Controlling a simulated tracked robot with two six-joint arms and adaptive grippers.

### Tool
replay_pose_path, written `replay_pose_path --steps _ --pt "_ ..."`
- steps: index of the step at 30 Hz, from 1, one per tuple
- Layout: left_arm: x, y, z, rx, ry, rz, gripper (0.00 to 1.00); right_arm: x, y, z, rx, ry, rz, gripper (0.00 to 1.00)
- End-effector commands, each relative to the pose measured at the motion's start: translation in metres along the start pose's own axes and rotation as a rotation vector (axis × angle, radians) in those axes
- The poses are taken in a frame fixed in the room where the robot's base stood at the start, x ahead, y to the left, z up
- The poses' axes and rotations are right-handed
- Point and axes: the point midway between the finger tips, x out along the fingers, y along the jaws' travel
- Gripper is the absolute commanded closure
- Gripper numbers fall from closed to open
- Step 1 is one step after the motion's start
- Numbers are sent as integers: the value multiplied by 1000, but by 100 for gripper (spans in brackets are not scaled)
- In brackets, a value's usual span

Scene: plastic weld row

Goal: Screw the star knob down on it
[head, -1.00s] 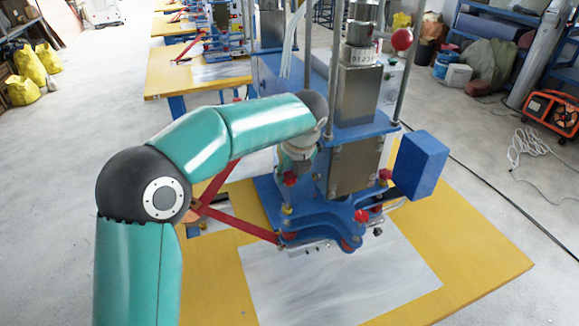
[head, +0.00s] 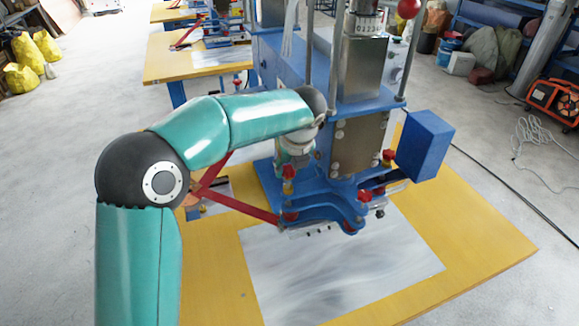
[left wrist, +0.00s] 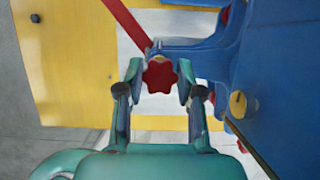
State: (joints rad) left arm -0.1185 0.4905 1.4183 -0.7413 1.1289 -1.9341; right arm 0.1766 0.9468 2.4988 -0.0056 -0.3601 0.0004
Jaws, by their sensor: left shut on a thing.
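The red star knob (left wrist: 160,75) is between the two fingertips of my left gripper (left wrist: 159,82) in the left wrist view, and the fingers are shut on its sides. In the head view the left gripper (head: 294,160) hangs upright at the machine's left side, with the red knob (head: 289,172) below it. A small yellow piece (head: 288,187) is right under the knob, above the blue clamp arms (head: 320,208) of the press. I cannot tell whether the knob is engaged on a thread there. My right gripper is out of view.
The blue and steel press (head: 362,145) stands close to the right of the gripper. A red lever (head: 240,205) slants across its front left. A blue box (head: 425,145) sticks out at right.

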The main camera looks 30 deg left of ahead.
Motion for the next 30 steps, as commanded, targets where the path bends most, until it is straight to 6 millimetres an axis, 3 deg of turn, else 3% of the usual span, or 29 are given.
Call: replay_pose_path --steps 30 --pt "-1 0 1 0 0 1 87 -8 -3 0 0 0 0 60"
